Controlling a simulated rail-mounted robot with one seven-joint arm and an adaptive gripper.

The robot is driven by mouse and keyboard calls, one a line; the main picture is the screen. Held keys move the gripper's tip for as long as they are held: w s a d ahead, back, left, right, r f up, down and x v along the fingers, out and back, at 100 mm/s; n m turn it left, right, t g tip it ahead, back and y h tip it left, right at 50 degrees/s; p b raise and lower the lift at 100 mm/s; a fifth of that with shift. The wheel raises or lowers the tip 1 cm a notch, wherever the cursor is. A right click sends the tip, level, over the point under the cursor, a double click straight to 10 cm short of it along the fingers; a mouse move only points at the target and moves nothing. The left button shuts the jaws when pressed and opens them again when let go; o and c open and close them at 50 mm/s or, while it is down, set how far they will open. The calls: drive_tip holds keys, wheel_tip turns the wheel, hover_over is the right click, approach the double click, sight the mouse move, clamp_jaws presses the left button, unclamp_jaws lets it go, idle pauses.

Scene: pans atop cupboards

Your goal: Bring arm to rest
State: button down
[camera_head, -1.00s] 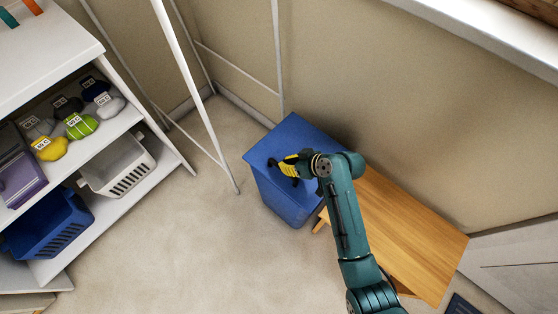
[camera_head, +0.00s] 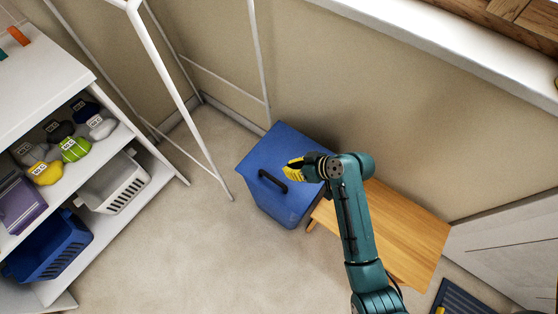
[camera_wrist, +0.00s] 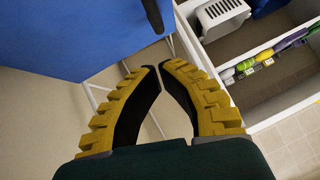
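My gripper (camera_head: 293,169), with yellow and black fingers, hangs over the blue box near its black handle (camera_head: 272,181). In the wrist view the two fingertips (camera_wrist: 160,67) meet or nearly meet, with nothing between them. The arm is folded, with its forearm reaching up from the lower right of the head view. The blue box (camera_head: 262,160) stands on the floor against the wall. Its blue face (camera_wrist: 70,35) and the handle (camera_wrist: 153,14) also show in the wrist view, apart from the fingers.
A wooden bench (camera_head: 400,235) stands right beside the blue box, under my arm. White shelves (camera_head: 160,185) at left hold a grey basket (camera_head: 118,182), a blue basket (camera_head: 50,245) and several coloured items. A white frame (camera_head: 165,60) stands between. The floor at centre left is clear.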

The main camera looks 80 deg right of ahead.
drive_tip(key=v, duration=0.3)
drive_tip(key=shift+s+r, duration=0.2)
drive_tip(key=shift+r, duration=0.1)
